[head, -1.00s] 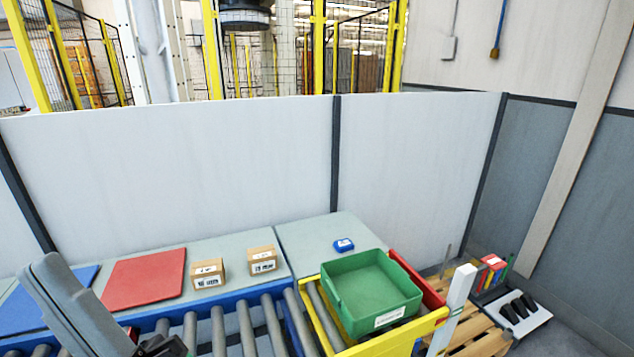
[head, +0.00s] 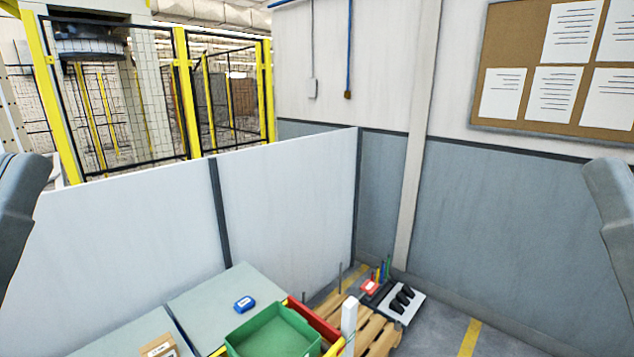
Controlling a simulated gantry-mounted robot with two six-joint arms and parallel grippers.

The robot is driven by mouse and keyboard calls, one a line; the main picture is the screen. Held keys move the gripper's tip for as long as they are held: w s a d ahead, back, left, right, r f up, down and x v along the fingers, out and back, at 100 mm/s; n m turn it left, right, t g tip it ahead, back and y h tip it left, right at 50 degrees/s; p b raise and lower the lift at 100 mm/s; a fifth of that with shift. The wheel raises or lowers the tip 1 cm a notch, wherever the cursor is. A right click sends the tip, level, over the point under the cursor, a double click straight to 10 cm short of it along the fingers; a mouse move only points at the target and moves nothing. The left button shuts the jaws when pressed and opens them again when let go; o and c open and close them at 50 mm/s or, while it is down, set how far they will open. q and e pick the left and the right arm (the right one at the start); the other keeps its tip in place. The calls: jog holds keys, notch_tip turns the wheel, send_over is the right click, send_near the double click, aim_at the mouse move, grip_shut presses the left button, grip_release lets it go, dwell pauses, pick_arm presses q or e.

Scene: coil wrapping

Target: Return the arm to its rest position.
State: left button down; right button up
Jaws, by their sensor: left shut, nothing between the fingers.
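One of my grey arm links (head: 20,215) shows at the left edge of the head view, upright and cut off by the frame. Another of my grey arm links (head: 612,205) shows at the right edge, also cut off. Neither gripper is in the picture, so I cannot see the fingers or anything at them. Both visible links are clear of the objects in the middle of the view.
A green bin (head: 272,340) stands at the bottom centre. A blue item (head: 244,304) lies on the grey tabletop (head: 205,300). A cardboard box (head: 158,347) is at lower left. A wooden pallet (head: 372,333) stands to the right. White partition panels (head: 285,205) stand behind.

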notch_tip(320, 180, up, 24)
jog(key=p, duration=2)
jog(key=shift+f, duration=0.25)
